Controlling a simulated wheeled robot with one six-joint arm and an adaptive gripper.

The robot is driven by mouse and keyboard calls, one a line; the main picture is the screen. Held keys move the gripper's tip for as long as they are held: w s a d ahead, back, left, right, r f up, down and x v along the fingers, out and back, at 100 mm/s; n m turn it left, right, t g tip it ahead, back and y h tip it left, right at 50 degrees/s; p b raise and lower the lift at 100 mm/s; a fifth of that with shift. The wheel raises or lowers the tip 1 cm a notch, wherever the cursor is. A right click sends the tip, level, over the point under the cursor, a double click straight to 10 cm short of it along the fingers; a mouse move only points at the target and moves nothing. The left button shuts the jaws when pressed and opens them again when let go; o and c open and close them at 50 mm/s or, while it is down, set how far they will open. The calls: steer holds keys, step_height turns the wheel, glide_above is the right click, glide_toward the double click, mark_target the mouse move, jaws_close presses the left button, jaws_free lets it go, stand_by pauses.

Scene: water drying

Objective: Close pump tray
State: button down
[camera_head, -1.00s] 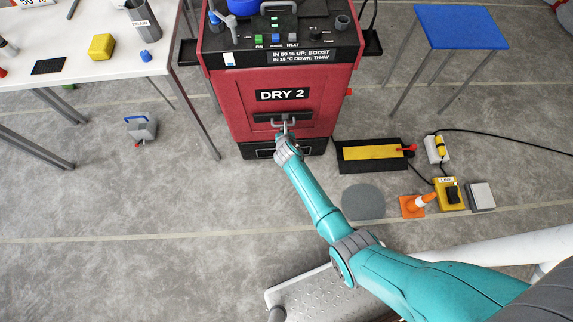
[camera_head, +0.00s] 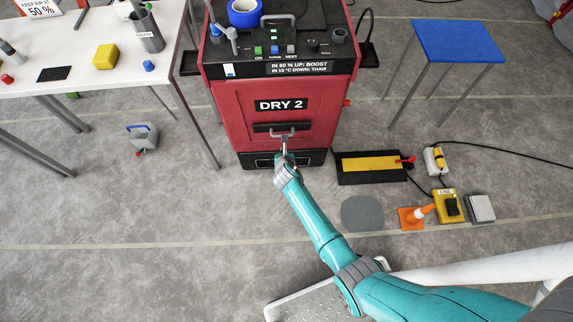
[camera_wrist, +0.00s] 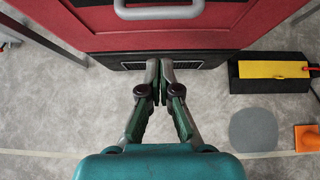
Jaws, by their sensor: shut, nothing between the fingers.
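The red drying machine marked DRY 2 (camera_head: 282,105) has a black base section (camera_head: 250,160) with light-edged front markings along its bottom. This low front may be the pump tray; I cannot tell how far it stands out. In the wrist view the black base (camera_wrist: 205,60) runs behind my fingertips. My gripper (camera_head: 284,155) is in front of the base, below the machine's grey handle (camera_head: 283,133). In the wrist view my gripper (camera_wrist: 160,64) is shut and empty, its tips overlapping the base's front. I cannot tell whether they touch it.
A black floor box with a yellow top (camera_head: 372,167) lies right of the machine. An orange cone (camera_head: 412,217), a yellow switch box (camera_head: 447,205) and cables lie further right.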

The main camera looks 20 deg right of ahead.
steer(key=v, duration=0.8)
steer(key=shift+s, duration=0.25)
steer(key=shift+a, duration=0.1)
steer(key=s+r+m+t+y, duration=0.1)
steer(key=s+r+m+y, duration=0.15)
steer(key=s+m, duration=0.8)
steer(key=s+r+m+t+y, duration=0.1)
steer(key=s+r+m, duration=0.35)
steer(key=s, duration=1.15)
steer(key=s+r+m+t, duration=0.1)
steer(key=s+r+m, duration=0.4)
steer(key=r, duration=0.3)
steer(key=s+d+r+m+t, duration=0.1)
steer(key=s+r+m, duration=0.4)
steer(key=r, duration=0.3)
steer(key=s+r+m+t, duration=0.1)
steer(key=s+r+m, duration=0.4)
steer(key=r+m, duration=0.2)
steer(key=shift+s+d+r+m, duration=0.2)
steer(key=shift+r+m, duration=0.1)
steer(key=shift+r, duration=0.45)
steer(key=shift+h, duration=0.25)
